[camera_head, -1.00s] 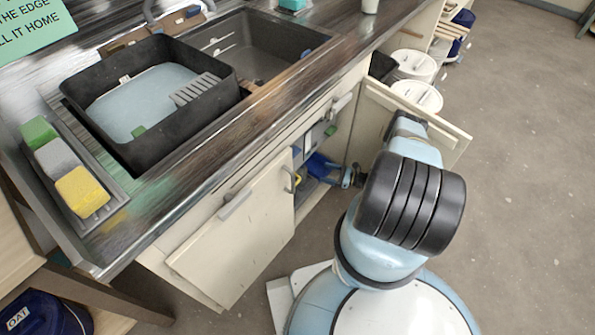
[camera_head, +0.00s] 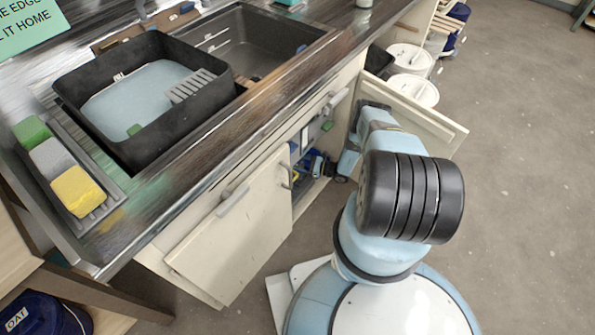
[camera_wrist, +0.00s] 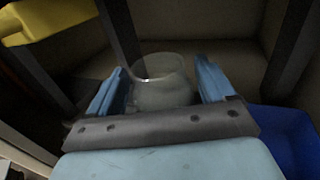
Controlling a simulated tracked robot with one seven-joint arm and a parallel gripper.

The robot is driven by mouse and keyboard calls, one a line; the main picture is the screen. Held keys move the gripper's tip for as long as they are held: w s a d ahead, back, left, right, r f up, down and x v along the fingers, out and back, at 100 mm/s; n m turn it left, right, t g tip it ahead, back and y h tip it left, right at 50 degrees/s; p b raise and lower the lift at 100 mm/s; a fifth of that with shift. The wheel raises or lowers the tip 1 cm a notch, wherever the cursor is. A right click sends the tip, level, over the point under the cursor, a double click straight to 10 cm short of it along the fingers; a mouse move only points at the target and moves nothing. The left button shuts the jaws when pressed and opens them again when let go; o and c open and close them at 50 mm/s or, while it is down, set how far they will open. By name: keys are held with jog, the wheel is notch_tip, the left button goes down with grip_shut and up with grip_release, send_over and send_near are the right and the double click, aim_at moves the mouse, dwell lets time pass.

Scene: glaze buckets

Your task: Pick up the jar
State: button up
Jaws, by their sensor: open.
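A clear glass jar (camera_wrist: 163,88) stands inside the dim cupboard in the wrist view, its round rim facing up. My gripper (camera_wrist: 163,84) is open, with one blue finger to the left of the jar and one to the right. The jar sits between or just beyond the fingertips; I cannot tell whether they touch it. The jar's lower part is hidden behind the gripper's grey bar. In the head view the jar cannot be made out, and my arm reaches into the open cupboard under the sink.
In the wrist view a yellow object (camera_wrist: 45,20) is at upper left and a blue one (camera_wrist: 285,135) at lower right. Dark posts stand close by. In the head view, open cupboard doors (camera_head: 235,225) (camera_head: 425,118) flank my arm, under the counter edge.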

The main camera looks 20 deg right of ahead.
jog(key=shift+w+a, duration=0.2)
jog(key=shift+a, duration=0.15)
jog(key=c, duration=1.1)
jog(key=shift+r, duration=0.1)
